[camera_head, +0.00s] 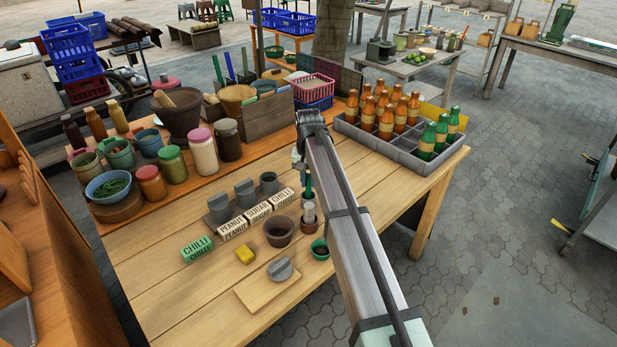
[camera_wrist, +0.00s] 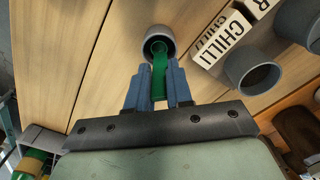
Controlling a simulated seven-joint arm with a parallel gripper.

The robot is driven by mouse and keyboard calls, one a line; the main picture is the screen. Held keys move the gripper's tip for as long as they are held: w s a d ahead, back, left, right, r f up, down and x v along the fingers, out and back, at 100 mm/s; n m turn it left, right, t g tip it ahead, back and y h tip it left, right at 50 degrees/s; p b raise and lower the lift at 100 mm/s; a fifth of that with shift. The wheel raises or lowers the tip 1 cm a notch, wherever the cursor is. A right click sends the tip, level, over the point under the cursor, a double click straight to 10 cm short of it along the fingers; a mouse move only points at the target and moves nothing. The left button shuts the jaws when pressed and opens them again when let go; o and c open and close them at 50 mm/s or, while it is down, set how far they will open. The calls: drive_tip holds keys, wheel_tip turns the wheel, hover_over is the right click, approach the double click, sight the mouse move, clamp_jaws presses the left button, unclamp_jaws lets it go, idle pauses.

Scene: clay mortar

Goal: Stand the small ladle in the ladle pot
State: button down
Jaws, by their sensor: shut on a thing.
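My gripper (camera_wrist: 158,88) is shut on the green handle of the small ladle (camera_wrist: 159,72). The handle runs from between the blue fingers into the mouth of a round grey pot (camera_wrist: 168,33). The ladle's lower end is inside the rim, and whether it touches the bottom is hidden. In the head view the ladle (camera_head: 308,183) looks about upright below the end of my arm. A grey pot shape (camera_head: 308,211) shows under it, close behind a small brown pot (camera_head: 310,227).
Grey cups (camera_head: 245,194) stand left, behind labelled blocks (camera_head: 258,212). A brown bowl (camera_head: 279,231), a green cup (camera_head: 320,250) and a board (camera_head: 253,296) lie in front. A grey bottle crate (camera_head: 390,151) stands behind right. The table's front left is clear.

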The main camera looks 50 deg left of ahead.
drive_tip(key=c, duration=0.9)
unclamp_jaws()
drive_tip(key=shift+c, duration=0.2)
wheel_tip(320, 180, up, 14)
drive_tip(key=shift+d+f, duration=0.1)
drive_tip(key=shift+f, duration=0.05)
idle(0.7)
